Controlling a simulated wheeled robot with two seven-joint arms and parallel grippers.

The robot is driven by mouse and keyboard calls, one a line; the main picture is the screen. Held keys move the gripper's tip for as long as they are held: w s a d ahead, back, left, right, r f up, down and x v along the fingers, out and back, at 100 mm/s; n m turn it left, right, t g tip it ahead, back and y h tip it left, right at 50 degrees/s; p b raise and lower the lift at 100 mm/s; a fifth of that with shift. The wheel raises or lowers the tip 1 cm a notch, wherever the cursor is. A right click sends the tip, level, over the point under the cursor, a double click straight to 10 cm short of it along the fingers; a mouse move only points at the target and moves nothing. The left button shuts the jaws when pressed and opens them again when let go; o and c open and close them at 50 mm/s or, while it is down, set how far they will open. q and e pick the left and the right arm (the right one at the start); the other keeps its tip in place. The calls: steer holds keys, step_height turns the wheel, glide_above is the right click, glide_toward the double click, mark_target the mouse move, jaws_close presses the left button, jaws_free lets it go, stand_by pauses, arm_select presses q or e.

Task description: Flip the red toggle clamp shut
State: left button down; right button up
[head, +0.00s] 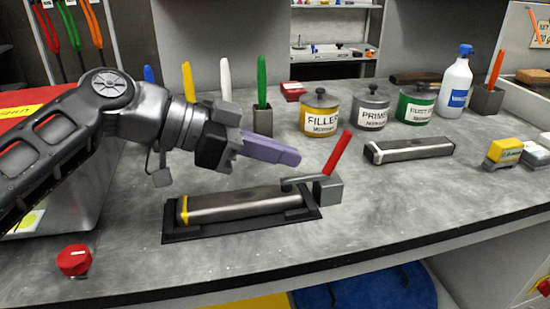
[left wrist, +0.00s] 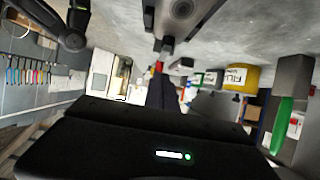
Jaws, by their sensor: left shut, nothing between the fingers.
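The toggle clamp (head: 328,189) is a grey block at the right end of a black fixture plate (head: 228,231). Its red handle (head: 338,153) stands up, tilted to the right, and its grey arm (head: 297,182) reaches left over the end of a steel bar (head: 235,204) with a yellow left end. My left gripper (head: 297,158) has its purple fingers together and empty, up and left of the red handle, apart from it in the head view. In the left wrist view the dark fingers (left wrist: 160,92) point toward a small red patch, likely the handle (left wrist: 158,66). My right gripper is out of view.
Behind stand the filler can (head: 320,115), primer can (head: 370,110), a green can (head: 415,105) and a spray bottle (head: 457,84). A second steel bar (head: 410,149) lies right of the clamp. A red knob (head: 74,260) is at front left. The bench front is mostly clear.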

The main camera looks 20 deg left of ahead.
arm_select(q)
steer(key=p+v, duration=0.1)
steer(key=v, duration=0.9)
steer(key=shift+s+a+f, duration=0.2)
steer(key=shift+a+f, duration=0.05)
